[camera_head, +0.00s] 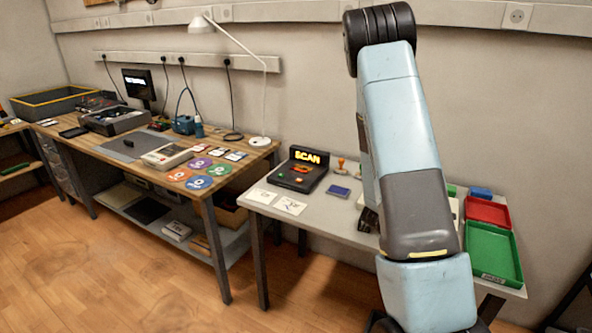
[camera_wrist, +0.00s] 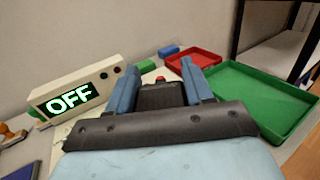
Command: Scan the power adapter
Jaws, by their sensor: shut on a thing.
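My gripper (camera_wrist: 160,76) shows in the wrist view with its two blue fingers shut on a black block (camera_wrist: 161,97). The block looks like the power adapter; most of its far side is hidden. In the head view my arm hides most of the gripper and the held block, above the right part of the grey table. The scanner (camera_head: 298,175), a black unit with a lit SCAN sign, stands on the left part of that table, apart from the gripper.
A pale box with an OFF display (camera_wrist: 72,98) stands left of my gripper. A red tray (camera_head: 487,211) and green tray (camera_head: 492,255) lie at the table's right end. A blue item (camera_head: 339,191), a stamp (camera_head: 341,164) and paper cards (camera_head: 289,205) lie near the scanner.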

